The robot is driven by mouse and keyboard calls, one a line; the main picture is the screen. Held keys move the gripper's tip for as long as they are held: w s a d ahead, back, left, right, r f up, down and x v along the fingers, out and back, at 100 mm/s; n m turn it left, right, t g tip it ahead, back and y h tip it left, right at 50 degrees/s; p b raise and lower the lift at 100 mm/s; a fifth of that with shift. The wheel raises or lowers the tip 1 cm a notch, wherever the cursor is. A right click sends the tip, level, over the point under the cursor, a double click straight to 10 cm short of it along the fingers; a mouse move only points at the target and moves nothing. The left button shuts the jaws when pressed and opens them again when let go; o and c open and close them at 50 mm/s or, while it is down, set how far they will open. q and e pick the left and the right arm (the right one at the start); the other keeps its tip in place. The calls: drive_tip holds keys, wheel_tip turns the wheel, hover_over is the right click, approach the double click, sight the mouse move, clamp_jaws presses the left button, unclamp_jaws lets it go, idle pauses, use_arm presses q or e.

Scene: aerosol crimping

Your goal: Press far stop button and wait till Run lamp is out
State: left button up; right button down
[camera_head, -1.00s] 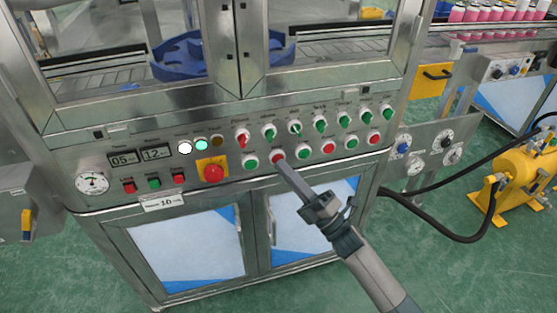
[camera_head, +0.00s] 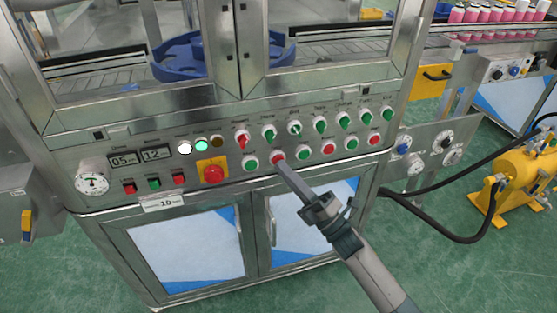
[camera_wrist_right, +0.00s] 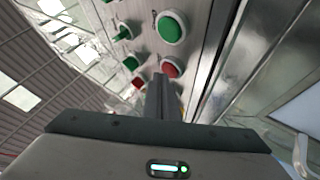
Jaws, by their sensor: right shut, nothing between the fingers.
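My right gripper (camera_head: 284,168) comes in from the lower right, its fingers closed and empty. Its tip is at the leftmost red button (camera_head: 277,159) of the panel's lower row; I cannot tell whether it touches or presses it. In the right wrist view the fingers (camera_wrist_right: 161,92) point at a red button (camera_wrist_right: 171,67) next to a green one (camera_wrist_right: 171,27). Further red buttons sit in the middle (camera_head: 328,148) and at the right end (camera_head: 374,139) of that row. Of the indicator lamps, the white (camera_head: 185,148) and cyan-green (camera_head: 201,144) ones look lit, the amber one (camera_head: 217,141) dark. Their labels are unreadable.
A red emergency-stop knob (camera_head: 213,174) on a yellow plate is left of my gripper. Selector switches (camera_head: 269,131) line the upper row. Cabinet doors (camera_head: 185,248) are below. A yellow pump (camera_head: 522,175) with black hoses stands at the right.

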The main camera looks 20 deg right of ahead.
drive_tip(key=shift+s, duration=0.5)
drive_tip(key=s+p, duration=0.1)
drive_tip(key=s, duration=0.4)
drive_tip(key=shift+d+p, duration=0.1)
drive_tip(key=shift+p, duration=0.25)
idle(0.6)
